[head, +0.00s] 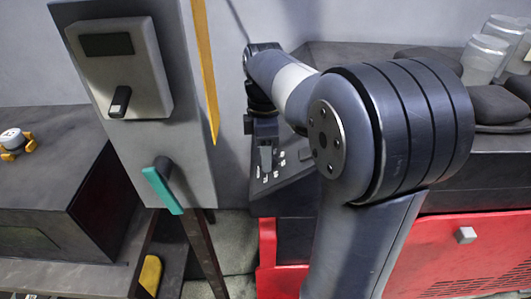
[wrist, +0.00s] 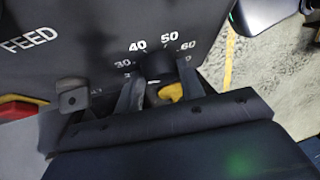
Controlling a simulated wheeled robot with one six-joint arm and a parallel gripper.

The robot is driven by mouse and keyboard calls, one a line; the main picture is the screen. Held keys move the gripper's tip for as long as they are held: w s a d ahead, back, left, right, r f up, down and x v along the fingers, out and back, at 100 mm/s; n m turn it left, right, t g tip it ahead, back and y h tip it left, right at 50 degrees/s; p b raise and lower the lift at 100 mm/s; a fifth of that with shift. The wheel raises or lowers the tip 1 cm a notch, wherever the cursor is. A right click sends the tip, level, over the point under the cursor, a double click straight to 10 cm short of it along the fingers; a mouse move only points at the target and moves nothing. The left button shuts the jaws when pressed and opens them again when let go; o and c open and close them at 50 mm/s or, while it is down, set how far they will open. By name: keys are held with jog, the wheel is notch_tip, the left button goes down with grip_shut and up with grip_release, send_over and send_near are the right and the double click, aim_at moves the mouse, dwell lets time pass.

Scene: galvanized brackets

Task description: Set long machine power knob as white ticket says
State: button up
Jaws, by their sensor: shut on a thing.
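In the wrist view a dark knob (wrist: 156,66) stands on a dark panel (wrist: 75,28), below a white printed scale that includes 30, 40, 50 and 60. The numbers 40 and 50 show just above the knob. My gripper (wrist: 160,88) is shut on this knob, with a finger on each side. I cannot make out the knob's pointer or exact setting. In the head view my arm reaches to a dark sloped control panel (head: 292,182) with small white marks; the fingertips are hard to tell there. I see no readable white ticket in either view.
A second dark knob (wrist: 72,96) sits left, below the word FEED. In the head view a grey post (head: 180,130) carries a box with a display (head: 107,44) and a teal-handled lever (head: 163,188). A red cabinet (head: 450,262) stands right, with clear jars (head: 484,58) above.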

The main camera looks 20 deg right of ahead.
jog(key=m+t+b, duration=0.1)
jog(key=m, duration=0.1)
jog(key=m+t+h+b, duration=0.1)
jog(key=m+t+b, duration=0.1)
jog(key=m+t, duration=0.1)
jog(key=shift+s+a+f+m, duration=0.1)
jog(key=shift+s+a+m, duration=0.05)
jog(key=shift+s+m, duration=0.2)
jog(key=shift+s+a+f+m+t+h+b, duration=0.1)
jog(key=shift+s+m+t+h+b, duration=0.1)
jog(key=shift+m+t+h+b, duration=0.85)
jog(key=shift+s+a+m+t+h+b, duration=0.1)
jog(key=shift+m+t+h+b, duration=0.45)
jog(key=shift+m+b, duration=0.95)
jog(key=shift+m, duration=0.3)
jog(key=o, duration=0.7)
jog(key=shift+p+v, duration=0.7)
jog(key=shift+v, duration=3.15)
jog(key=shift+a, duration=0.1)
